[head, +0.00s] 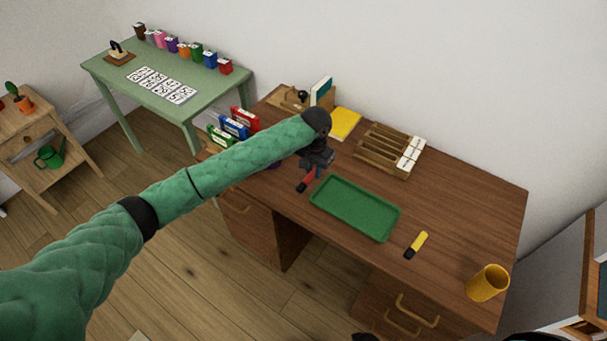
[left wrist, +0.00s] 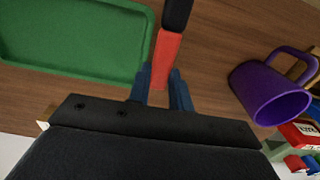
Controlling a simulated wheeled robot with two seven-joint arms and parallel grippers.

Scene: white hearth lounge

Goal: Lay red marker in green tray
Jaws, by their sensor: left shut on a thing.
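The red marker (head: 308,180) with a black end is at the left part of the brown desk, just left of the green tray. My left gripper (head: 319,168) is shut on it. In the left wrist view the red marker (left wrist: 167,58) stands between the two blue-grey fingers of my left gripper (left wrist: 160,92), its black end pointing away. The green tray (head: 356,208) lies flat and empty on the desk; it also shows in the left wrist view (left wrist: 75,38), beside the marker. I cannot tell how far the marker is above the desk.
A yellow marker (head: 416,245) with a black end lies right of the tray, and a yellow cup (head: 487,283) stands near the desk's right end. A purple mug (left wrist: 268,92) is close to my left gripper. A wooden rack (head: 385,150) stands behind the tray.

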